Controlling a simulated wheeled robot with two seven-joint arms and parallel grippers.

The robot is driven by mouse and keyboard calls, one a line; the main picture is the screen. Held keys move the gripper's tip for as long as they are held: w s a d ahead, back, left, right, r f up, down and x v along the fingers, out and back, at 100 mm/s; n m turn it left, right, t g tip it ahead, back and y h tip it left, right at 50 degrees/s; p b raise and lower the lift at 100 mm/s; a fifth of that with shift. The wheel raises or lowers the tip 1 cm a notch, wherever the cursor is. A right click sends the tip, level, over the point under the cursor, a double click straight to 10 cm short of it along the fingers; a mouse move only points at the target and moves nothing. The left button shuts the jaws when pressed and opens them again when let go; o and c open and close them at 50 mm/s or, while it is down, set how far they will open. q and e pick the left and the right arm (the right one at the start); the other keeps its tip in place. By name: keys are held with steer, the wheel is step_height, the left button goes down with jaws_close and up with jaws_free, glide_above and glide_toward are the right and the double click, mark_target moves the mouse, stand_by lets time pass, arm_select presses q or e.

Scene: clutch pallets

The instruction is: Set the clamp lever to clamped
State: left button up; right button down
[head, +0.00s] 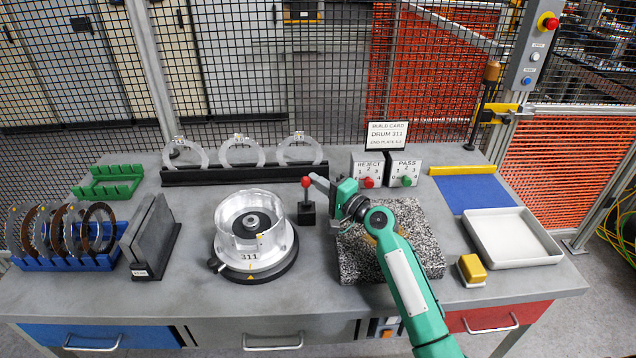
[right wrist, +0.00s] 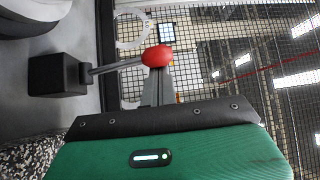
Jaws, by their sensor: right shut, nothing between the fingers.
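The clamp lever (head: 306,200) stands on a small black block to the right of the clear drum fixture, with a red ball knob on a short stem. In the head view its stem looks near upright. In the right wrist view the red knob (right wrist: 157,56) lies in front of the fingers, and the stem runs left to the black block (right wrist: 58,75). My right gripper (head: 316,180) is shut and empty, its fingertips at the knob's right side. I cannot tell whether they touch it. The drum (head: 250,215) marked 311 sits on a round base. My left gripper is out of view.
A speckled block (head: 415,255) lies under my right arm. A black rack (head: 240,174) with several rings stands behind the lever. Reject and pass boxes (head: 388,170) stand to the right. A white tray (head: 512,238) and yellow block (head: 472,269) are at the right.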

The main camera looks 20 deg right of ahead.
steer(key=shift+s+a+f+b, duration=0.3)
steer(key=shift+s+f, duration=0.25)
steer(key=shift+s, duration=0.25)
steer(key=shift+s+a+f+b, duration=0.2)
steer(key=shift+s+f+b, duration=0.3)
steer(key=shift+s, duration=0.25)
steer(key=shift+s+a+f+b, duration=0.3)
steer(key=shift+s+f, duration=0.3)
steer(key=shift+s, duration=0.2)
step_height(320, 180, up, 20)
steer(key=p, duration=0.1)
